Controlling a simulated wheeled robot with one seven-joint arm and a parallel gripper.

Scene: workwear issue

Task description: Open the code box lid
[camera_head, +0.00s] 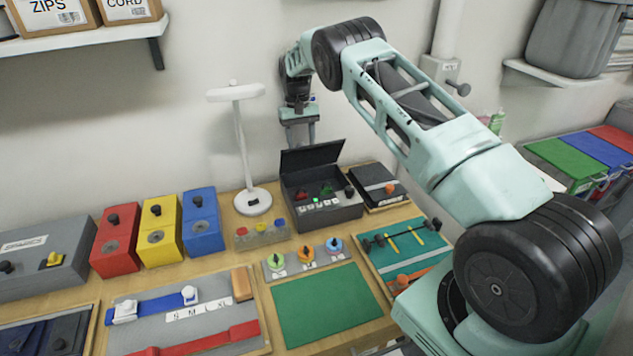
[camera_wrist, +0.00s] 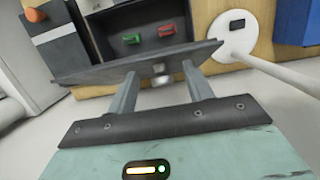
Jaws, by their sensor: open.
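The code box (camera_head: 338,214) is a dark grey box at the back of the bench, with its lid (camera_head: 312,156) standing up at the rear. Red and green pieces, a lit green button and pale keys show inside. My gripper (camera_head: 298,140) points down just behind the raised lid, with its fingers apart. In the wrist view the lid (camera_wrist: 105,72) crosses in front of the open fingers (camera_wrist: 161,72), with a small metal piece between them. I cannot tell whether the fingers touch the lid. The box's open inside (camera_wrist: 150,42) shows beyond it.
A white stand (camera_head: 252,200) is close left of the box. Red (camera_head: 115,240), yellow (camera_head: 160,228) and blue (camera_head: 203,222) boxes are farther left. A dark case (camera_head: 378,187) is right of it. The wall is close behind; the green mat (camera_head: 328,303) is clear.

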